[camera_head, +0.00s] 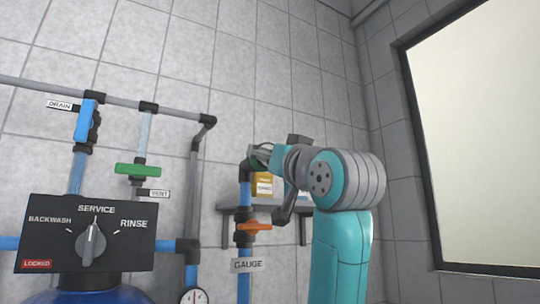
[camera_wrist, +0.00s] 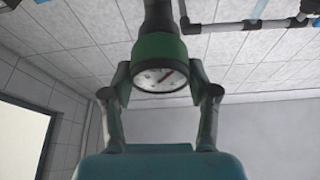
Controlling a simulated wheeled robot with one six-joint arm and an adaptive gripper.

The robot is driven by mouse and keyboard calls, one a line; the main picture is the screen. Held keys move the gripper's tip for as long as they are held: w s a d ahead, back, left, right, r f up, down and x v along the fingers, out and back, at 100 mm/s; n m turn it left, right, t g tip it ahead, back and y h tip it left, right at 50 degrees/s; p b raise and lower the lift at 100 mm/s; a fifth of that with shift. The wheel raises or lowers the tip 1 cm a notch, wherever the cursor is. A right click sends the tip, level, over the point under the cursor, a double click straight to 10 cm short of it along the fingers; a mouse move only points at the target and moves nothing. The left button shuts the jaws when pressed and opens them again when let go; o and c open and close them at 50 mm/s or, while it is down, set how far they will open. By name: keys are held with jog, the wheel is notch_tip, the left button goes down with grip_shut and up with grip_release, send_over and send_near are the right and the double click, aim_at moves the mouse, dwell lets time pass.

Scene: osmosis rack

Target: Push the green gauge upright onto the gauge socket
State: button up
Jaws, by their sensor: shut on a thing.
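A dark stem (camera_wrist: 159,15) runs from the gauge to the picture's top edge. In the head view my gripper (camera_head: 262,153) is at the top of the blue pipe labelled GAUGE (camera_head: 246,264), beside its dark upper fitting (camera_head: 245,172). The gauge is mostly hidden there. I cannot tell whether the stem touches the socket.
An orange-handled valve (camera_head: 253,227) sits on the same pipe. Behind it a shelf (camera_head: 228,212) holds a yellow box (camera_head: 263,186). A round white dial (camera_head: 194,296) is low down. The control panel (camera_head: 88,236) and other pipes stand left; a window (camera_head: 480,130) is right.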

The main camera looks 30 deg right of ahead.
jog(key=shift+w, duration=0.3)
jog(key=o, duration=1.1)
jog(key=shift+o, duration=0.2)
jog(key=v, duration=1.2)
